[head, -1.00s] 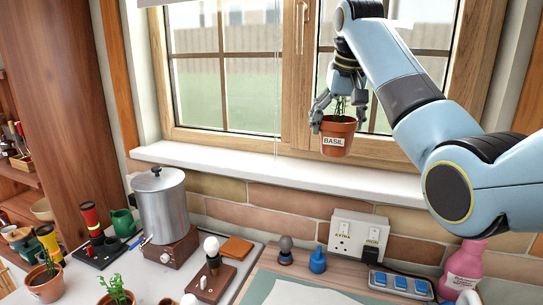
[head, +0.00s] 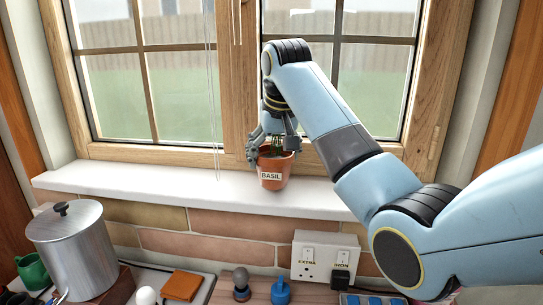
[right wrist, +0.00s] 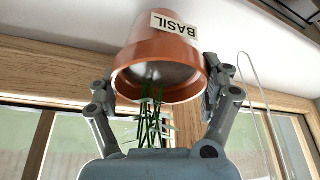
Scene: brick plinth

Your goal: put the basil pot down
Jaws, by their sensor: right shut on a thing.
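The basil pot (head: 271,179) is a terracotta pot with a white BASIL label and green stems. It is upright at the white window sill (head: 120,184), in front of the window's middle post. I cannot tell for sure whether its base touches the sill. My right gripper (head: 271,150) is shut on the pot, with fingers on either side of its rim. In the right wrist view the pot (right wrist: 165,45) appears upside down between the fingers of the gripper (right wrist: 162,88), its label readable. My left gripper is not in view.
The sill is clear on both sides of the pot. The window (head: 150,95) is close behind. Below stand a metal pot with a lid (head: 75,250), a socket plate (head: 325,258), a blue bottle-like object (head: 281,292) and an orange block (head: 183,285).

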